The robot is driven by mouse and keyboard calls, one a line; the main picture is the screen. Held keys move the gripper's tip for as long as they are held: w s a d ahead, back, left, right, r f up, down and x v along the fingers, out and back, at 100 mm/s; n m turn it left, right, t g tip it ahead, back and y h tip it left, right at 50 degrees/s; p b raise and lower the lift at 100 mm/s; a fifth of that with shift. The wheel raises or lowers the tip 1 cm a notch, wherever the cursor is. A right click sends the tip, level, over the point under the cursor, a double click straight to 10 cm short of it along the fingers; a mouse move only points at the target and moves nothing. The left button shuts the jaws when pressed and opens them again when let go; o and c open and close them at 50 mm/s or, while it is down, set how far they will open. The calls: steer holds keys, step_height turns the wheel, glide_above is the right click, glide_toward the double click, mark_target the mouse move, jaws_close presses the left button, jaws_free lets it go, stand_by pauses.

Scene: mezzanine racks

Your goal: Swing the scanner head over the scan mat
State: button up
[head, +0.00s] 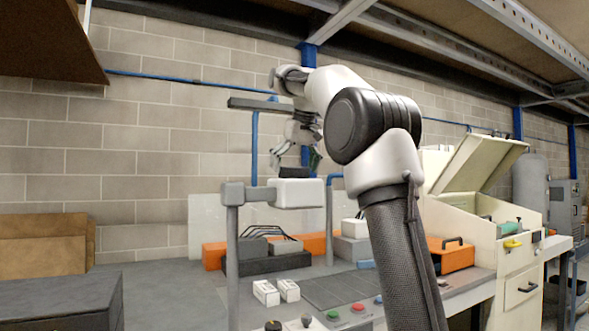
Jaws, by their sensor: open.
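The scanner stands on a grey post (232,255) at the bench's front left. Its short arm reaches right to a pale boxy scanner head (298,194). The dark scan mat (335,291) lies flat on the bench, lower and to the right of the head, partly hidden by my arm. My gripper (295,161) is open and empty, its fingers pointing down. In the picture it hangs just above the scanner head; I cannot tell the depth gap, and no contact shows.
Two small white boxes (276,292) stand left of the mat. A dark tray (267,263) and orange bins sit behind. A cream machine with a raised lid (480,160) stands right. Cardboard boxes (45,248) are left.

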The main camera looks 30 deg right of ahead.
steer(key=c, duration=1.2)
steer(key=shift+s, duration=0.1)
